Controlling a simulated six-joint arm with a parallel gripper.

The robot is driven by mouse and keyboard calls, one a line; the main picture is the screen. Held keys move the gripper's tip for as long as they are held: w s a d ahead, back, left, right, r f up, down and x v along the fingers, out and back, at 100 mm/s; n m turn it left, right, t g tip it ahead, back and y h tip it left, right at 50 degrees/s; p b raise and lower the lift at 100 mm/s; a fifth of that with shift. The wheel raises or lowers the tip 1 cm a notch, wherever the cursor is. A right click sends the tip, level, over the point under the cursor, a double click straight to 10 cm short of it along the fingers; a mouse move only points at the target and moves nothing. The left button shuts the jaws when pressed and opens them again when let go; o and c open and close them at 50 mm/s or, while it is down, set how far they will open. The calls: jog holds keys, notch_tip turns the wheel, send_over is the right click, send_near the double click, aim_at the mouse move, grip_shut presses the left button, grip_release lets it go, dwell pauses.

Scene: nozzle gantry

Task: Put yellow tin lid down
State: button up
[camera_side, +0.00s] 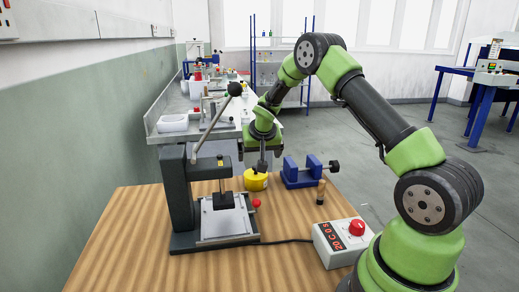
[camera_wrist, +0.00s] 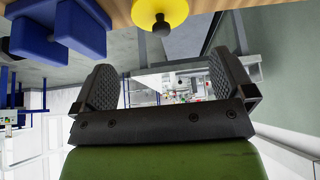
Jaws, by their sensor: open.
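The yellow tin lid (camera_side: 256,182) is a short yellow round piece near the far edge of the wooden table in the side view. In the wrist view its yellow disc (camera_wrist: 177,10) with a dark knob shows at the top edge, partly cut off. My gripper (camera_side: 262,158) is just above and beside it in the side view. In the wrist view my gripper (camera_wrist: 165,75) has its two fingers wide apart, with nothing between them and the lid beyond. I cannot tell whether anything lies under the lid.
A dark lever press (camera_side: 180,190) with a metal plate stands left of the lid. A blue vise (camera_side: 303,175) is to the right, with a small wooden-handled tool (camera_side: 321,192) near it. A control box (camera_side: 342,242) with a red knob sits at front right. The front middle of the table (camera_side: 270,272) is clear.

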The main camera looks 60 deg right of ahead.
jog(key=shift+v, duration=1)
jog(key=x, duration=0.4)
jog(key=shift+w+d+f, duration=0.15)
jog(key=shift+w+d, duration=0.1)
jog(key=shift+a+x, duration=0.2)
jog(key=shift+x, duration=2.55)
jog(key=shift+f, duration=0.1)
jog(key=c, duration=0.9)
